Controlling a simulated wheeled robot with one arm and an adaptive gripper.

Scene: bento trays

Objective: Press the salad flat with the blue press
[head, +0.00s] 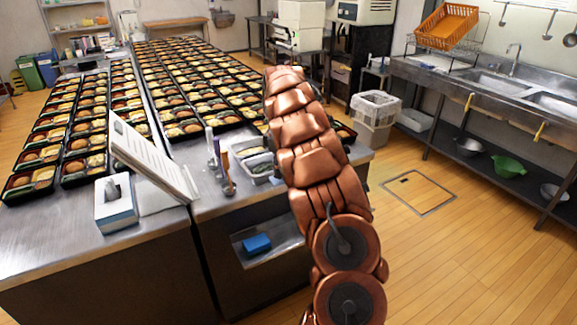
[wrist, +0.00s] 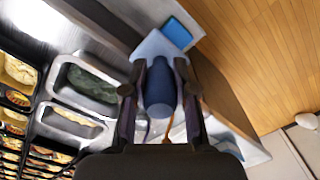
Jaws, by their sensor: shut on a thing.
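My gripper (wrist: 160,88) is shut on the blue press (wrist: 159,90), a blue cylinder between its two dark fingers in the wrist view. The salad (wrist: 92,84) is dark green and lies in a pale rectangular container (wrist: 62,77) left of the gripper. The salad also shows in the head view (head: 263,168), on the counter just left of my arm. The press is apart from the salad in the wrist view. In the head view my copper arm hides the gripper and press.
A second container with yellowish food (wrist: 72,118) sits beside the salad container. Utensils (head: 226,170) stand at the counter edge. A blue block (head: 257,244) lies on a lower shelf. Rows of bento trays (head: 185,82) fill the counter. The floor at right is clear.

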